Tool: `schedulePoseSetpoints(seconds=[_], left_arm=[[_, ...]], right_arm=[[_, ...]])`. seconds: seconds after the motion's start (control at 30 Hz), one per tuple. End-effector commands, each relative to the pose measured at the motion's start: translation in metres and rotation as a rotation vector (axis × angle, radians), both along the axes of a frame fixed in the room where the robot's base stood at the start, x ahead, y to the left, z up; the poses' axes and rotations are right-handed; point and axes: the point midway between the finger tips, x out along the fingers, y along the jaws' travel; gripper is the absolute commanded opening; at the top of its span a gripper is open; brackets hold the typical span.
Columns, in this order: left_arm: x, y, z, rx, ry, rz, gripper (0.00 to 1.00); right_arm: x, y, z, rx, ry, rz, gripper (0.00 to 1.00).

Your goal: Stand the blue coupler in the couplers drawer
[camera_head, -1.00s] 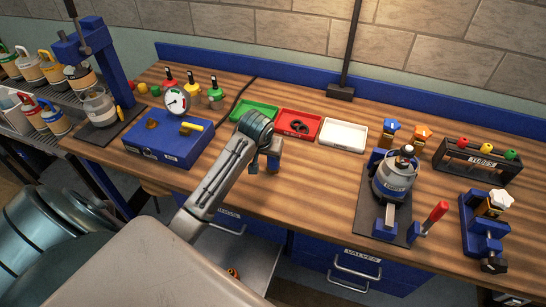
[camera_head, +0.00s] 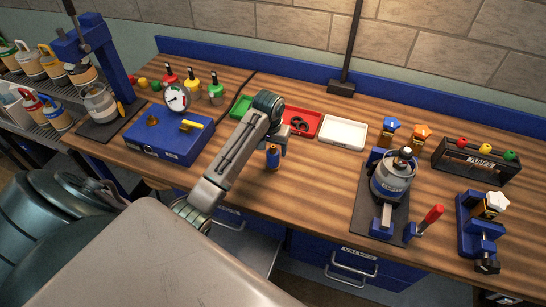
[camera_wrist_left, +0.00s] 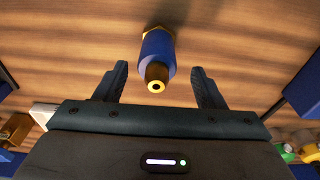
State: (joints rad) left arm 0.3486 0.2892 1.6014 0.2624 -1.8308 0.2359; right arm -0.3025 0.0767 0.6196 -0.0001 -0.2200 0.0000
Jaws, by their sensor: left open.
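The blue coupler (camera_head: 273,159), a blue body with brass ends, stands upright on the wooden bench near its front edge. My left gripper (camera_head: 280,139) is at the coupler, partly hidden by its own wrist. In the left wrist view the coupler (camera_wrist_left: 158,55) lies in line with the gap between the open fingers (camera_wrist_left: 160,85), a little beyond their tips, with clear space on both sides. An open drawer (camera_head: 241,246) juts out below the bench, largely covered by my arm and body; its label cannot be read. My right gripper is not in view.
A blue case with a gauge (camera_head: 165,138) stands left of my arm. Green (camera_head: 240,106), red (camera_head: 316,118) and white (camera_head: 343,133) trays lie behind. A pot on a stand (camera_head: 391,178) is at the right. The closed valves drawer (camera_head: 352,264) is below; bench between is clear.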

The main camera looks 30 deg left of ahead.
Motion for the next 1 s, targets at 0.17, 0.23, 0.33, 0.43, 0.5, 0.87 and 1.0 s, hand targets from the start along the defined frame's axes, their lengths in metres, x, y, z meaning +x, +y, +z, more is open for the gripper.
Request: schedulePoseSetpoints(seconds=[0.17, 0.23, 0.33, 0.43, 0.5, 0.87, 1.0], left_arm=[[0.002, -0.004, -0.023, -0.001, 0.005, 0.000, 0.63], [0.003, -0.003, -0.032, 0.000, 0.004, 0.000, 0.63], [0.004, -0.002, -0.040, 0.000, 0.002, 0.000, 0.63], [0.004, -0.002, -0.042, 0.001, 0.001, 0.000, 0.63], [0.004, -0.002, -0.042, 0.001, 0.001, 0.000, 0.63], [0.004, -0.002, -0.041, 0.001, -0.001, 0.000, 0.08], [0.004, -0.002, -0.041, 0.001, -0.001, 0.000, 0.04]], right_arm=[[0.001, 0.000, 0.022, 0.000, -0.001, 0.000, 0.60], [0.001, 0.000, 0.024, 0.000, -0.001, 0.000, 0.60], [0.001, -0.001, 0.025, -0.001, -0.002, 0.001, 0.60], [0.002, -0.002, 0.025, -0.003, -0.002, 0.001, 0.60], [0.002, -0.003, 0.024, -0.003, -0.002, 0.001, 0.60], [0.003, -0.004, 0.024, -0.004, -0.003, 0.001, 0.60], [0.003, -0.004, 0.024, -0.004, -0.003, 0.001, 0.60]])
